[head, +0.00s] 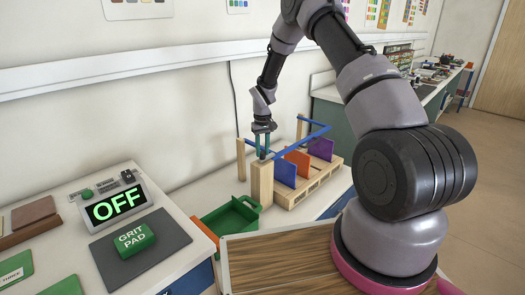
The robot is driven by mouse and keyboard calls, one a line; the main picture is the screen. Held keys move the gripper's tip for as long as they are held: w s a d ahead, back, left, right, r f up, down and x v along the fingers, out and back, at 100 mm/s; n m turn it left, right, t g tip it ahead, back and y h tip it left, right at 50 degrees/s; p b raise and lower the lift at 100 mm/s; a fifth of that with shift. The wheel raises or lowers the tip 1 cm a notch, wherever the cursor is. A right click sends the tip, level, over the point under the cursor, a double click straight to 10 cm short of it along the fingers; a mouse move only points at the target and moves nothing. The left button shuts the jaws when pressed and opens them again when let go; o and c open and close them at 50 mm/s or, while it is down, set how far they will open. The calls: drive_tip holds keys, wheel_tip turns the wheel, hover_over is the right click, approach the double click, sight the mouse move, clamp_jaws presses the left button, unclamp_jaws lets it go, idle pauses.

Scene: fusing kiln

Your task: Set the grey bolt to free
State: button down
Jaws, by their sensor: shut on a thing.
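My gripper (263,146) points down at the top of the near wooden post (262,184) of the rack. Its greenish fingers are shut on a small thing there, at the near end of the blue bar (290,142). The grey bolt is not clearly visible. The held thing is likely the bolt, but the fingers hide it and it is too small to make out. I cannot read whether it is set to free.
The wooden rack (317,190) holds blue, orange and purple panels upright. A green tray (231,218) stands left of it. A display (117,203) reads OFF. A green grit pad (134,240) lies on a dark mat (160,262). The wall is close behind.

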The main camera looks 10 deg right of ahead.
idle(0.8)
drive_tip(key=s+a, duration=0.1)
drive_tip(key=a, duration=0.1)
drive_tip(key=shift+s+a, duration=0.4)
drive_tip(key=c, duration=0.6)
unclamp_jaws()
wheel_tip(320, 180, up, 11)
drive_tip(key=shift+f, duration=0.1)
